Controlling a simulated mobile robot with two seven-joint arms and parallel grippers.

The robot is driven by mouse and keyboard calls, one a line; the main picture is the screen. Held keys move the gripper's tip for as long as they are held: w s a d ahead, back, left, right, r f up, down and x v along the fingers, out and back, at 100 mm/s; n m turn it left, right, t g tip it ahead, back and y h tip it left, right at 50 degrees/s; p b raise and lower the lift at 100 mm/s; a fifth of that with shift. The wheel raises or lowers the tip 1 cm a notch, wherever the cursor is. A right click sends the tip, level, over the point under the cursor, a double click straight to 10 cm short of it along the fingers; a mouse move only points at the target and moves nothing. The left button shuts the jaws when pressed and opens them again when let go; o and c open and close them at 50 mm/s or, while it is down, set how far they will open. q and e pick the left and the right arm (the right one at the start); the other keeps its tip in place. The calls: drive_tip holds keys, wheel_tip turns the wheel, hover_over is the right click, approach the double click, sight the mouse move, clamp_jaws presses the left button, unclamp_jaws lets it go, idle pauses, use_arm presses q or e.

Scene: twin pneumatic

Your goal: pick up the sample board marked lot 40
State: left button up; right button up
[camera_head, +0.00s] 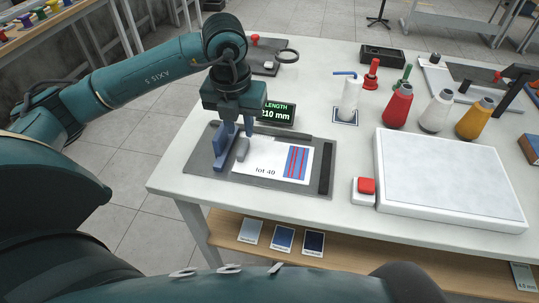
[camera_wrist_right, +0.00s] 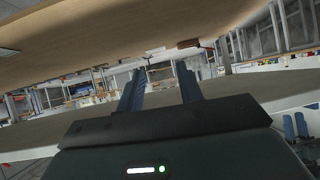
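The sample board marked lot 40 (camera_head: 270,171) is a white panel with blue and red stripes at its right end. It lies flat on a dark grey plate (camera_head: 325,168) on the table. My left gripper (camera_head: 239,135) points down over the board's left end, fingers apart. I cannot tell whether the fingers touch either. My right gripper (camera_wrist_right: 160,88) is open and empty in the right wrist view, below a wooden surface.
A display reading LENGTH 210 mm (camera_head: 278,112) stands behind the plate. A red button (camera_head: 366,187) and a large white slab (camera_head: 450,180) are to the right. Thread cones (camera_head: 397,107) and a white bottle (camera_head: 349,98) stand behind. Sample cards (camera_head: 283,238) lie on the lower shelf (camera_head: 345,263).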

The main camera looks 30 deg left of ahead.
sight(243, 146)
use_arm(q)
drive_tip(key=shift+w+f+p, duration=0.2)
drive_tip(key=shift+f+p, duration=0.4)
drive_tip(key=shift+f, duration=2.35)
clamp_jaws()
